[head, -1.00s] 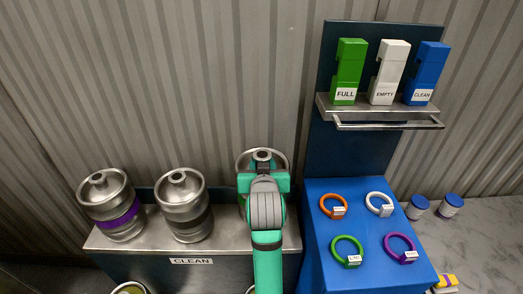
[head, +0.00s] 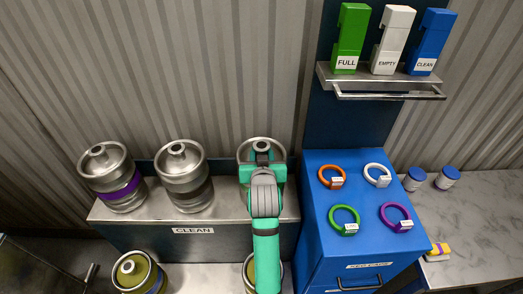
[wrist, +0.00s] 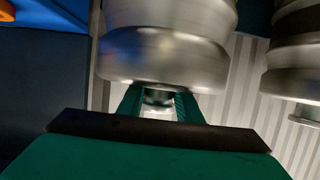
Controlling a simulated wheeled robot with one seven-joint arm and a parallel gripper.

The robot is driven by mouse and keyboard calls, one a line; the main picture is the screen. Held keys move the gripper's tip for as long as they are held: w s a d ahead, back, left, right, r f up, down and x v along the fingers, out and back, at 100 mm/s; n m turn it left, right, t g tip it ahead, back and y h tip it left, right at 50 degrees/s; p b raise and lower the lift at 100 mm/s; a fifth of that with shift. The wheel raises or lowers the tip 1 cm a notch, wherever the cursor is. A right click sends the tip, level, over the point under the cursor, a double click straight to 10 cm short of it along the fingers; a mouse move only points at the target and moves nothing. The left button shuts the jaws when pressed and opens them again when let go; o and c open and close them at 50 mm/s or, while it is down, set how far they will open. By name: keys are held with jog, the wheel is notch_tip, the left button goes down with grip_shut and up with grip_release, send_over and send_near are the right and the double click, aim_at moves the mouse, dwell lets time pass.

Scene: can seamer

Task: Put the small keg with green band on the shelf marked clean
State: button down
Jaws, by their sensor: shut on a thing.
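My gripper (head: 263,158) is shut on a small steel keg (head: 247,150) at the right end of the shelf marked clean (head: 228,212). My arm covers most of this keg in the head view, and I cannot make out its band. In the wrist view the keg (wrist: 165,55) fills the space just beyond my gripper (wrist: 158,97). The keg looks upright and is over or on the shelf top; contact with the shelf is hidden.
A purple-banded keg (head: 107,178) and a dark-banded keg (head: 181,175) stand left on the same shelf. An olive-topped keg (head: 138,272) is lower, in front. A blue cabinet (head: 318,235) with coloured rings stands close at right.

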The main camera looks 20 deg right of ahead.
jog(key=c, duration=1.3)
grip_release()
jog(key=shift+f, duration=0.15)
jog(key=shift+o, duration=0.2)
